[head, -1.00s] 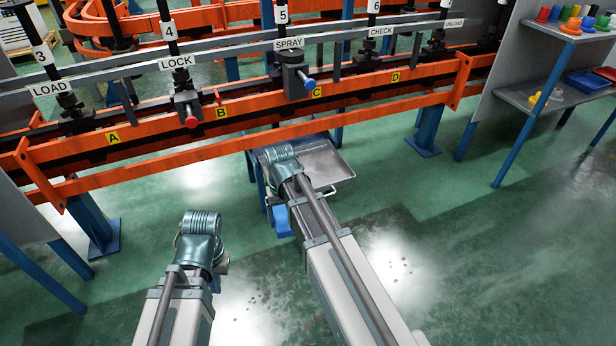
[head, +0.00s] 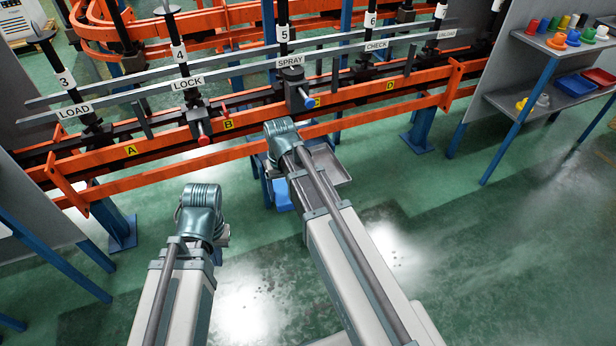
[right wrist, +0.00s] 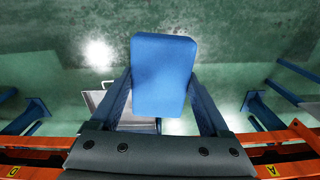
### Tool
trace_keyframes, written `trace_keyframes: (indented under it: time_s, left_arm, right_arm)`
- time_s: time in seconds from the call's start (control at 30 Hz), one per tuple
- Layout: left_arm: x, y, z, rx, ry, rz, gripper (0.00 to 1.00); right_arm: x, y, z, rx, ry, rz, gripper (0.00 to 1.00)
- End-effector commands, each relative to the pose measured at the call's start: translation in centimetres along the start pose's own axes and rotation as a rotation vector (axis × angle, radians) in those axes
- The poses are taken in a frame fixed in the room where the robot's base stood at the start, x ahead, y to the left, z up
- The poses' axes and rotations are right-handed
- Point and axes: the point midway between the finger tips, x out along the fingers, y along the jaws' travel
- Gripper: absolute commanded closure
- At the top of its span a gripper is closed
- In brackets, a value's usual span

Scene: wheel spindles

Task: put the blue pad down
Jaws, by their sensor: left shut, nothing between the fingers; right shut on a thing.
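The blue pad (head: 282,196) hangs below my right arm in the head view, at the left front of the grey metal tray (head: 334,172). In the right wrist view the blue pad (right wrist: 163,75) sits between the two blue fingers of my right gripper (right wrist: 163,98), which is shut on it. Part of the tray (right wrist: 93,98) shows behind the pad there, lower in the picture. I cannot tell whether the pad touches anything below. In the head view my right forearm hides much of the tray and the right fingers. My left gripper (head: 222,238) is empty, its fingers mostly hidden.
An orange rail (head: 235,150) with stations LOAD to UNLOAD crosses behind the tray. A red knob (head: 203,140) and a blue knob (head: 309,102) stick out from it. A shelf (head: 545,100) with coloured parts stands at right. The green floor in front is clear.

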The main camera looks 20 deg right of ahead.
Motion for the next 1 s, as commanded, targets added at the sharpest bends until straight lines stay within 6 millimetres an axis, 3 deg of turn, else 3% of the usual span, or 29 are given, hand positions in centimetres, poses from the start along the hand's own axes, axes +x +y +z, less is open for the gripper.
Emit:
trace_keyframes:
  time_s: [0.37,0.53,0.77,1.0]
  left_arm:
    - [-0.2,0.0,0.0,0.0,0.0,0.0,1.0]
    - [-1.9,-0.2,0.1,0.0,0.0,0.0,1.0]
    - [-7.0,-0.7,0.4,0.0,0.0,0.0,1.0]
    - [-14.2,-1.4,0.8,0.0,0.0,0.0,1.0]
  right_arm:
    - [-0.2,0.0,0.0,0.0,0.0,0.0,0.65]
    - [-1.9,0.0,0.0,0.0,0.0,0.0,0.65]
    - [-7.1,0.0,0.0,0.0,0.0,0.0,0.65]
    - [-14.3,0.0,0.0,0.0,0.0,0.0,0.65]
